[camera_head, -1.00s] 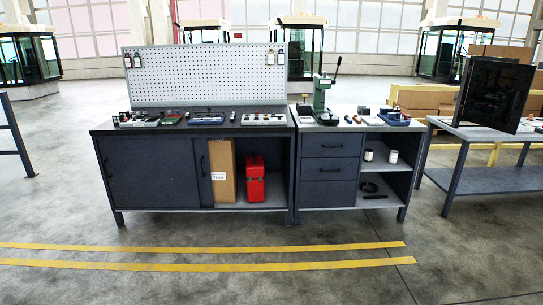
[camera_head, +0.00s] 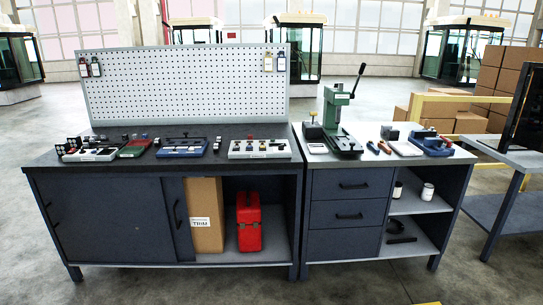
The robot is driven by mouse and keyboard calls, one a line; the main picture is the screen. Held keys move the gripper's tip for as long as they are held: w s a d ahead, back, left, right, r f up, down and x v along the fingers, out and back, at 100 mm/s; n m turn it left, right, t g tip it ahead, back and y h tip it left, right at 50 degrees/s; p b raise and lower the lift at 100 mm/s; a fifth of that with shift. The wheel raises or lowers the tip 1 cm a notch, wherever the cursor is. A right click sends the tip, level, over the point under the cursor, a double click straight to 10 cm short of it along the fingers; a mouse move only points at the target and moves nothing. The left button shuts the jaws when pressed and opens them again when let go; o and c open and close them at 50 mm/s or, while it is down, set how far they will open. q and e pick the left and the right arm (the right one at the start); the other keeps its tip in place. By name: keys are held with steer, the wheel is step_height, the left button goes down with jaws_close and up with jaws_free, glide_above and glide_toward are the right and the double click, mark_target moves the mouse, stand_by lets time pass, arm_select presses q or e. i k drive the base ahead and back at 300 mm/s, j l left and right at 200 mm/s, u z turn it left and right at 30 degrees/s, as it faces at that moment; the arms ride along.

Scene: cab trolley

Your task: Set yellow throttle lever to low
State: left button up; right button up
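No yellow throttle lever can be made out at this distance. Several small control panels lie on the dark workbench top (camera_head: 225,160): a white panel at the left (camera_head: 90,154), a green one (camera_head: 133,149), a blue one (camera_head: 181,149) and a white one at the right (camera_head: 260,149). They carry small knobs or levers too small to identify. A green press (camera_head: 340,118) with a black lever angled up to the right stands on the right-hand bench. Neither of my grippers is in view.
A pegboard (camera_head: 185,84) stands behind the workbench. A table (camera_head: 511,158) stands at the far right. The floor in front is free.

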mark_target(311, 114)
steer(key=i+z, duration=0.15)
steer(key=i, duration=0.35)
steer(key=i+j+z, duration=0.15)
steer(key=i, duration=0.4)
steer(key=i+j+z, duration=0.2)
steer(key=i, duration=0.3)
steer(key=i+j+z, duration=0.3)
steer(key=i, duration=0.2)
steer(key=i+j+z, duration=0.35)
steer(key=i+j, duration=0.1)
steer(key=j, duration=0.1)
